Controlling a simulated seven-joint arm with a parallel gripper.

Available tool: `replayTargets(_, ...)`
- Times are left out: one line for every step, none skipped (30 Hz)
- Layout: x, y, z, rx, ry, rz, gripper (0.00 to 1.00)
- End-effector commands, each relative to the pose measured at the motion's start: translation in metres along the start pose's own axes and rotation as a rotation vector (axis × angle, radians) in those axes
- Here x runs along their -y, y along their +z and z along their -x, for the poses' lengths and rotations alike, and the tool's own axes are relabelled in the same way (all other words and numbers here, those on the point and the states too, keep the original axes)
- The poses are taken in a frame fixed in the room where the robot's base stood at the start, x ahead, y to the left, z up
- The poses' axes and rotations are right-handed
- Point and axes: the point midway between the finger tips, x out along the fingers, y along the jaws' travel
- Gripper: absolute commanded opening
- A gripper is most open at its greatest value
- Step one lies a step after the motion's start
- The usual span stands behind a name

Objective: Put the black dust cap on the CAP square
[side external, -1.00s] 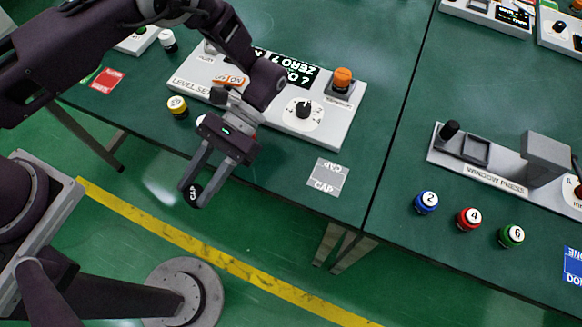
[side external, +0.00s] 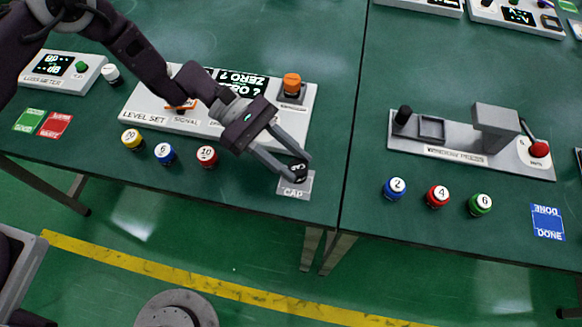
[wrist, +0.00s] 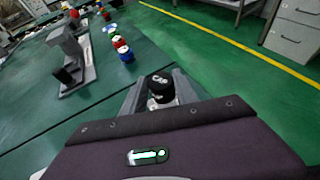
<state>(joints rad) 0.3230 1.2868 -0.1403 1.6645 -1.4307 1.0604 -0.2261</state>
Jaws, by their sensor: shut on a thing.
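The black dust cap (side external: 299,168) has white lettering on it. My gripper (side external: 293,174) is shut on it, one finger on each side. The cap is over the upper part of the grey CAP square (side external: 296,193), near the front edge of the left table. I cannot tell whether the cap touches the square or hangs just above it. In the wrist view the cap (wrist: 160,86) sits between the fingertips, with its lettered top showing.
The LEVEL SET panel (side external: 150,112) with an orange knob (side external: 292,82) stands behind my gripper. Yellow (side external: 132,139), blue (side external: 165,153) and red (side external: 207,156) caps stand left of it. The window press (side external: 440,146) is on the right table.

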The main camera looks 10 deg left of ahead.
Motion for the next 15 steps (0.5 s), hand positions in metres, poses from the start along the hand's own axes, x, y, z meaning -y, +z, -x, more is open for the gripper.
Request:
replayTargets(0.001, -0.008, -0.003, -0.001, -0.002, 0.002, 0.0)
replayTargets(0.001, -0.013, -0.005, -0.001, -0.001, 0.002, 0.0)
replayTargets(0.001, -0.02, -0.008, 0.0, -0.001, 0.002, 0.0)
replayTargets(0.001, -0.025, -0.011, 0.0, -0.002, 0.003, 0.0)
replayTargets(0.001, -0.029, -0.012, 0.001, -0.002, 0.001, 0.0)
replayTargets(0.001, -0.031, -0.013, 0.0, -0.002, 0.0, 0.0)
replayTargets(0.001, -0.031, -0.013, 0.0, -0.002, -0.001, 0.0)
replayTargets(0.001, -0.031, -0.013, 0.001, -0.001, -0.001, 0.0)
replayTargets(0.001, -0.03, -0.013, 0.001, -0.001, -0.001, 0.0)
replayTargets(0.001, -0.03, -0.013, 0.0, -0.001, -0.001, 0.0)
replayTargets(0.001, -0.03, -0.013, 0.0, -0.001, -0.001, 0.0)
replayTargets(0.001, -0.031, -0.013, 0.0, -0.001, -0.001, 0.0)
replayTargets(0.001, -0.031, -0.013, 0.001, -0.001, -0.001, 0.0)
replayTargets(0.001, -0.032, -0.013, 0.001, -0.001, -0.001, 0.0)
replayTargets(0.001, -0.032, -0.013, 0.001, -0.001, -0.001, 0.41)
